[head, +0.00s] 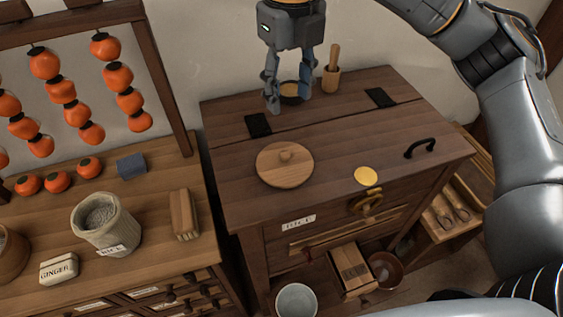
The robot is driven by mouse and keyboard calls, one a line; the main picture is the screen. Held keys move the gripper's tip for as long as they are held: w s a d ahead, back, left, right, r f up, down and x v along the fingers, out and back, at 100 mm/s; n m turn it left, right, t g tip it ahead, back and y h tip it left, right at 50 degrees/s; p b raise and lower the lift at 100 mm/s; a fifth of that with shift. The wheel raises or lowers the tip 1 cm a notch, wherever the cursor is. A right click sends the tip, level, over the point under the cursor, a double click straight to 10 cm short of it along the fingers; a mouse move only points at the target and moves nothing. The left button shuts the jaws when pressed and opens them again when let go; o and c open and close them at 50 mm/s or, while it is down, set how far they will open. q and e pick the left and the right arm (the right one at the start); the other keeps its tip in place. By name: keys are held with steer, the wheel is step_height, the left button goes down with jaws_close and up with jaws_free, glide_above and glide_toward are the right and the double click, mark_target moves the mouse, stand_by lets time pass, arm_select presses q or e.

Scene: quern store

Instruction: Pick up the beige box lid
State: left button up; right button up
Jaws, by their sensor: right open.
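A round, light-brown wooden lid (284,170) with a small knob lies flat on the front left of the brown wooden chest (345,125). It is the palest lid-like thing in view; no separate beige square box lid shows. My right gripper (289,98) points down at the back of the chest top, behind and apart from the round lid. Its two fingers are open, on either side of a small dark bowl (291,88) in the picture; whether they touch it I cannot tell. My left gripper is not in view.
A mortar with pestle (331,77) stands at the chest's back. A black handle (420,147) and a yellow disc (366,175) are at its front right.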

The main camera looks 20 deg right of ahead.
step_height(320, 180, down, 2)
steer(key=w, duration=0.1)
steer(key=p, duration=0.1)
glide_above(284, 153)
steer(key=f, duration=0.7)
steer(key=shift+s+d, duration=0.15)
steer(key=shift+d, duration=0.1)
steer(key=shift+f, duration=0.15)
steer(key=f+p, duration=0.2)
steer(key=f, duration=0.2)
steer(key=shift+a+f, duration=0.1)
steer(key=shift+a, duration=0.1)
steer(key=shift+w+f, duration=0.25)
steer(key=shift+f, duration=0.3)
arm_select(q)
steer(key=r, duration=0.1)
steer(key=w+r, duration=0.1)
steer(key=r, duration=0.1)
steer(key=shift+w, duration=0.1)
arm_select(e)
jaws_close()
